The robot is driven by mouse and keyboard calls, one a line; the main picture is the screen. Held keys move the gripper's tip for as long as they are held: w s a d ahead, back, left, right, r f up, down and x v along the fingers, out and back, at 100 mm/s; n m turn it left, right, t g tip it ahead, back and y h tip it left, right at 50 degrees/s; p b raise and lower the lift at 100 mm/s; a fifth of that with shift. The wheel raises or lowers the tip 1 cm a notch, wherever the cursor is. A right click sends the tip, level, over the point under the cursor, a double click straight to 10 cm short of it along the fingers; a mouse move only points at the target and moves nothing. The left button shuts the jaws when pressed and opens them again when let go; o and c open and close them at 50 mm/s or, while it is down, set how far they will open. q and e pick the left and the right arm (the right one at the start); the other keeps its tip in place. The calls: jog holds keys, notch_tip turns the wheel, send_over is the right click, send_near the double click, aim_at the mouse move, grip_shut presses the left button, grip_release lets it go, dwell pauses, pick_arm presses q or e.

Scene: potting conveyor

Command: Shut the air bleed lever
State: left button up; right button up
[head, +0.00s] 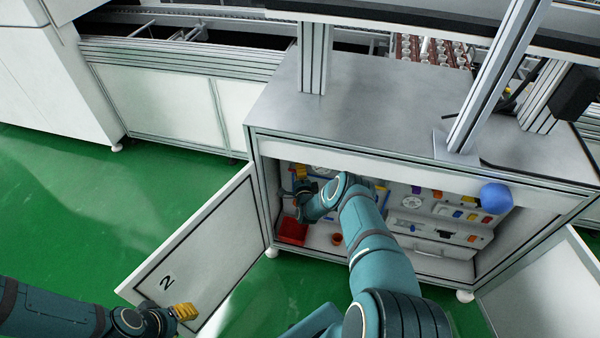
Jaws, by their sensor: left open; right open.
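The cabinet under the grey worktop stands open, and its back panel (405,222) carries many small coloured parts in yellow, orange, blue and red. I cannot tell which of them is the air bleed lever; my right arm covers part of the panel. My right gripper (299,183) is open inside the cabinet's left end, close to the panel. Whether it touches anything there is too small to tell. My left gripper (184,312), with yellow fingers, is open and empty outside, in front of the left cabinet door.
The left door (205,255), marked 2, and the right door (545,285) stand open. A red bin (292,231) and a small orange-red pot (336,239) are on the cabinet floor. A blue ball (496,198) shows at the upper right opening. Green floor (120,205) at left is clear.

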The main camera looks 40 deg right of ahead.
jog(key=v, duration=1.2)
dwell(0.4)
